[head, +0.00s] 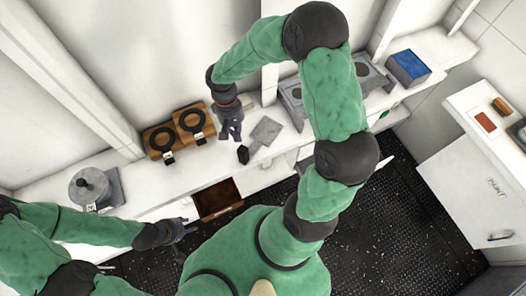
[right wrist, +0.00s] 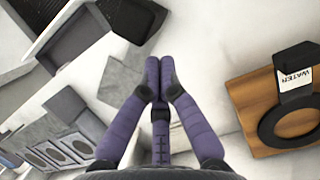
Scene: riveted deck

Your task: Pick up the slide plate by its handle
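The slide plate (head: 266,130) is a flat grey square lying on the white counter, with a dark upright handle (head: 243,154) at its near-left end. In the right wrist view the plate (right wrist: 121,92) lies left of the fingers, with the dark handle (right wrist: 136,18) at the top. My right gripper (head: 231,134) is over the counter, left of the plate and apart from the handle. In the right wrist view its purple fingertips (right wrist: 160,72) meet, with nothing between them. My left gripper (head: 186,236) is low at the counter front; its finger opening is unclear.
A wooden board (head: 156,139) with two black rings and tags stands left of my right gripper. A grey round-topped device (head: 92,187) is at the far left. An open brown drawer (head: 216,199) juts out below the counter. Grey units (head: 292,98) stand right of the plate.

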